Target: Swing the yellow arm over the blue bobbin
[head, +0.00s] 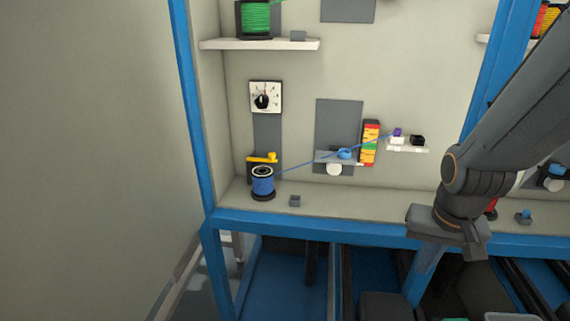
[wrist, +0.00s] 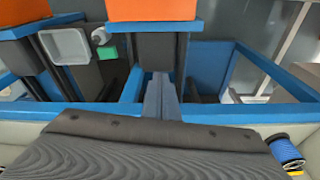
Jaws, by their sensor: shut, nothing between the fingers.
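The blue bobbin (head: 263,185) stands upright on the shelf ledge at the left of the bay in the head view. The yellow arm (head: 262,158) sits on a dark wall plate just above and behind it, reaching left to right. A blue cable runs from the bobbin up to the right. The bobbin also shows at the lower right of the wrist view (wrist: 286,150). My gripper (head: 476,252) hangs at the right in the head view, well apart from the bobbin and arm. In the wrist view its fingers (wrist: 161,97) are together and empty.
A dial (head: 265,97) is on the wall above the yellow arm. A small grey block (head: 295,201) lies on the ledge right of the bobbin. A blue frame post (head: 186,100) stands at the left. A shelf (head: 260,44) with a green spool (head: 256,17) is above.

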